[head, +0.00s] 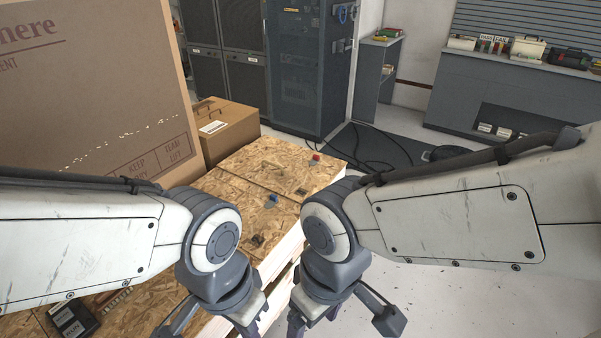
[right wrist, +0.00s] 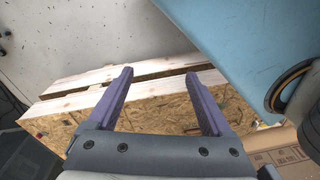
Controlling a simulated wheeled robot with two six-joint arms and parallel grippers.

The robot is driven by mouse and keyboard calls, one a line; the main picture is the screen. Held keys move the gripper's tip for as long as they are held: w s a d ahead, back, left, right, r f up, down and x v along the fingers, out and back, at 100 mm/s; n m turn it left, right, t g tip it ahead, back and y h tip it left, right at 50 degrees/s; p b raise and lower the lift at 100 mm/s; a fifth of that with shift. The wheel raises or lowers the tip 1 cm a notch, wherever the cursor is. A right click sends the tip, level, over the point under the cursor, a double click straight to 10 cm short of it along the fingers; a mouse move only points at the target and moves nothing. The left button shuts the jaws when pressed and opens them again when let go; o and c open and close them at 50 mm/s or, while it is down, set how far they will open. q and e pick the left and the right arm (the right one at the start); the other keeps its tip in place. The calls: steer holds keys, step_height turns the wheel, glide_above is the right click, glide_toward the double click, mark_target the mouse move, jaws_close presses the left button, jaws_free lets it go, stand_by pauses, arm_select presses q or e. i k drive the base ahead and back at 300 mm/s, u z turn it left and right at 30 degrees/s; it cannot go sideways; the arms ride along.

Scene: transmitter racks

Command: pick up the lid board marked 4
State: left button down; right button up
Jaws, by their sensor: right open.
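Rough OSB lid boards (head: 225,190) lie side by side on a pale wooden crate, with small dark marks too small to read. I cannot tell which is marked 4. A red piece (head: 316,157) and a blue piece (head: 272,201) sit on the boards. In the right wrist view, the crate (right wrist: 75,135) shows OSB and pale planks beyond my right gripper (right wrist: 159,75), whose fingers are apart with nothing held. In the head view my right gripper (head: 342,320) hangs beside the crate's near right side. My left gripper (head: 213,325) is over its near part, fingers apart; its tips are partly cut off.
A large cardboard box (head: 85,80) stands along the left, with a smaller brown case (head: 222,132) at the crate's far left. Dark racks (head: 310,65) stand behind. Black cables (head: 375,145) lie on the floor mat. A dark box (head: 73,318) sits at lower left. Open floor lies right.

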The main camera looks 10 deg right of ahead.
mark_target(294, 182)
steer(key=z, duration=0.45)
steer(key=k, duration=1.1)
steer(key=z, duration=0.95)
steer(key=i, duration=2.35)
steer(key=u, duration=0.45)
steer(key=i, duration=1.15)
steer(key=u, duration=1.7)
steer(key=i, duration=1)
steer(key=u, duration=1)
